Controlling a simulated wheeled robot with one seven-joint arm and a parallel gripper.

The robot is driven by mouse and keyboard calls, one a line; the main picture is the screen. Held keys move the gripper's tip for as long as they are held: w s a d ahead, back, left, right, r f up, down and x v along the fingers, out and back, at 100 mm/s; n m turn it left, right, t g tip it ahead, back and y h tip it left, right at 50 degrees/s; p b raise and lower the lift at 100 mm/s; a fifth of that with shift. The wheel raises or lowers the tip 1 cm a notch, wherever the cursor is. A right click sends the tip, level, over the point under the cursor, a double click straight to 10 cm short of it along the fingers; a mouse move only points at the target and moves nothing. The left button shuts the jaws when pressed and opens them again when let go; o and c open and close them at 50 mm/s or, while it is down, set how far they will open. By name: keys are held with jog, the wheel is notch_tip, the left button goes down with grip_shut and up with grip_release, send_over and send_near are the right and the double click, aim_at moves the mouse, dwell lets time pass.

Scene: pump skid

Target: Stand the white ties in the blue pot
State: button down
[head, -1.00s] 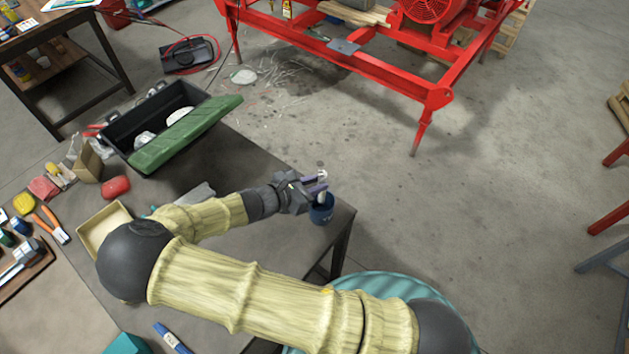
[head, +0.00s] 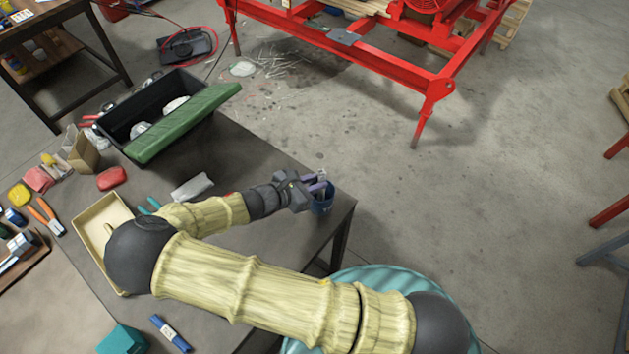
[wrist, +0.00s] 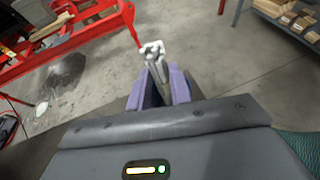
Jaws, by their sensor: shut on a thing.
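The blue pot (head: 322,202) stands near the right corner of the dark table. My gripper (head: 316,184) is at the pot's mouth, with its purple fingers over the left part of the rim. In the head view only a small pale part of the ties shows at the fingers. The pot is not clear in the wrist view, and how deep the ties sit in it is hidden.
A black toolbox (head: 133,112) with a green lid (head: 185,124) stands at the table's back. A cream tray (head: 92,225), a red object (head: 112,179) and a grey-white cloth (head: 192,187) lie on the table left of the pot. A red steel frame (head: 345,58) stands beyond on the floor.

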jog(key=c, duration=1.2)
grip_release()
jog(key=b+v, duration=0.3)
jog(key=v, duration=1.4)
jog(key=shift+s+a+r, duration=0.1)
jog(key=shift+a, duration=0.05)
